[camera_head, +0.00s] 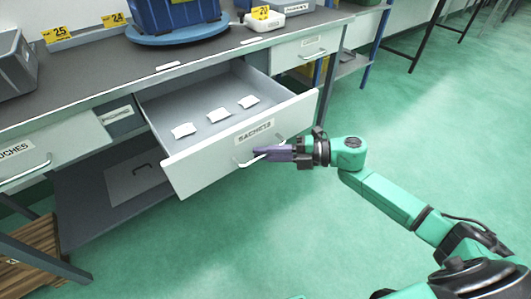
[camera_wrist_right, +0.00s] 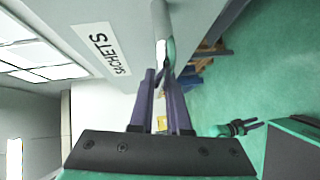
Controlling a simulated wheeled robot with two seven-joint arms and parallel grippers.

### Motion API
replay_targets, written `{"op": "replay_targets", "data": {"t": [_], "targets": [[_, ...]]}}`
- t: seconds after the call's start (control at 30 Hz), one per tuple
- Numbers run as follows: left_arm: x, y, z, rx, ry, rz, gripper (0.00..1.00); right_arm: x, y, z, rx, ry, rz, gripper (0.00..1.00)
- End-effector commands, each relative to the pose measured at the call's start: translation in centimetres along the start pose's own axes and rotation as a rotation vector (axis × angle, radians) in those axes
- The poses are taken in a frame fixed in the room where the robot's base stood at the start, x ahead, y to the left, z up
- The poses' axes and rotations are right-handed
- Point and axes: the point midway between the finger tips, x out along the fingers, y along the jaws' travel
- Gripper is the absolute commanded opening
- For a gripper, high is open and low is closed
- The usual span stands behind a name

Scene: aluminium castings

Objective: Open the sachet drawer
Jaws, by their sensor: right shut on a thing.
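The sachet drawer (camera_head: 205,165) is pulled well out of the bench, with a "SACHETS" label on its white front. Several small white sachets (camera_head: 219,115) lie inside on its floor. My right gripper (camera_head: 258,154) is shut on the bar handle (camera_head: 240,162) of this drawer. In the right wrist view the purple fingers (camera_wrist_right: 163,80) meet at the handle (camera_wrist_right: 161,25), beside the label (camera_wrist_right: 100,50). The exact contact is partly hidden by the fingers.
The bench top (camera_head: 185,68) carries a blue bin (camera_head: 175,15) on a round blue base and a grey box (camera_head: 15,65) at the left. A pouches drawer (camera_head: 50,150) is at the left; another closed drawer (camera_head: 305,48) is at the right. Green floor is clear in front.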

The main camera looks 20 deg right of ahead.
Motion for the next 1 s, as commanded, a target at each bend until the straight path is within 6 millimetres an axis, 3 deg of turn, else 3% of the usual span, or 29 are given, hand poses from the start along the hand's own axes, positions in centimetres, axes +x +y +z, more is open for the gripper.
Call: {"op": "replay_targets", "data": {"t": [0.2,0.23,0.3,0.77,0.87,1.0], "targets": [[0.0,-0.1,0.0,0.0,-0.001,-0.002,0.37,0.0,0.0,0.0,0.0,-0.001,0.0,0.0],[0.0,-0.2,0.0,0.001,-0.001,-0.002,0.37,0.0,0.0,0.0,0.0,-0.001,0.0,0.26],[0.0,-0.3,0.0,0.001,-0.001,-0.004,0.37,0.0,0.0,0.0,0.0,-0.001,0.0,0.44],[-0.1,-0.4,-0.1,0.002,0.002,-0.005,0.37,-0.2,0.0,0.0,0.001,-0.001,0.0,0.44],[-0.1,-0.4,0.0,0.002,0.001,-0.005,0.37,-1.2,-0.1,0.1,0.002,-0.002,-0.002,0.44],[-0.1,-0.3,0.0,0.001,-0.001,-0.004,0.37,-4.0,-0.2,0.0,0.004,-0.003,-0.005,0.44]]}}
